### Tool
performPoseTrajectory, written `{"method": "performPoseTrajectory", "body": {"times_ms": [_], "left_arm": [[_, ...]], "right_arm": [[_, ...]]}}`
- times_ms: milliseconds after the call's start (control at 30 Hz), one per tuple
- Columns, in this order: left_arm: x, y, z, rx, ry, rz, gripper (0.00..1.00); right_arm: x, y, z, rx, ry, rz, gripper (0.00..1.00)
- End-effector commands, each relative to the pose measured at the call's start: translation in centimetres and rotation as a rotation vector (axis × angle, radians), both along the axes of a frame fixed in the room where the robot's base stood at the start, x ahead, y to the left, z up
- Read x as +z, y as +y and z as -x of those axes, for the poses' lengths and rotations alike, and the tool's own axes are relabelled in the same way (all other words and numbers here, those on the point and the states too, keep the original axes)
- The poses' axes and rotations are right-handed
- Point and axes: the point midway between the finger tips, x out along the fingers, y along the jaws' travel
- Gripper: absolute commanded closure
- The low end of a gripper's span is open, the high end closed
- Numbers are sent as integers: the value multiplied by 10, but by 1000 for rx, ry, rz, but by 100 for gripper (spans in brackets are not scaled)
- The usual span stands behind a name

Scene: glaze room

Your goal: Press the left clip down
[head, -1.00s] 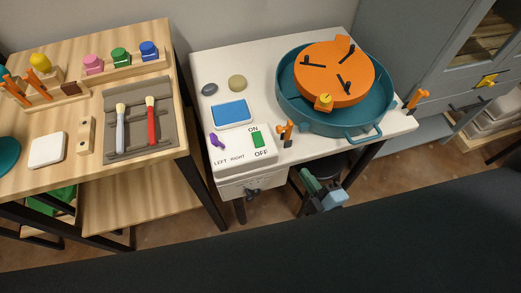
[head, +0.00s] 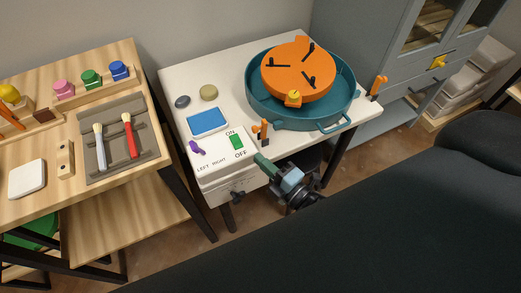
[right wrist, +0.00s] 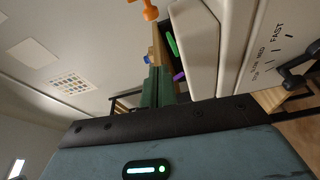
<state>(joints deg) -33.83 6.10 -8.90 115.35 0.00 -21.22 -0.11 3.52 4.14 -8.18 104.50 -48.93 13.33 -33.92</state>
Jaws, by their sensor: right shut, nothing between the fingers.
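The left clip (head: 263,131) is a small orange lever at the front edge of the white table, left of the teal pan (head: 263,111). It sticks up from its mount. A matching right clip (head: 378,87) stands at the table's right side. In the right wrist view, an orange clip (right wrist: 150,10) shows at the top edge. My right gripper (head: 262,162), with green fingers and a blue-grey body, is at the table's front edge, just below the left clip in the picture and apart from it. Its fingers (right wrist: 157,88) are shut and empty. My left gripper is out of view.
An orange disc (head: 298,72) with black marks sits in the pan. A control panel (head: 219,156) with a green switch (head: 237,141) and a purple lever (head: 196,147) lies left of the clip. A blue pad (head: 208,121) is behind it. A wooden bench (head: 150,100) stands left.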

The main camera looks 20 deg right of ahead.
Motion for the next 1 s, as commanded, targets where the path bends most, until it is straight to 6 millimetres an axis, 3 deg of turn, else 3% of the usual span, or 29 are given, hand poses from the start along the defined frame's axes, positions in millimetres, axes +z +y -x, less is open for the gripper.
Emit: {"method": "performPoseTrajectory", "body": {"times_ms": [500, 700, 1000], "left_arm": [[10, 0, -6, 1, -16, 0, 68], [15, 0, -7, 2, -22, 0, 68], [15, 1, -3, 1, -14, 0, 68]], "right_arm": [[6, 31, -88, 1, -4, -2, 100], [2, 1, -85, -2, 0, 2, 100], [-1, -11, -85, -1, 0, 0, 100]]}}
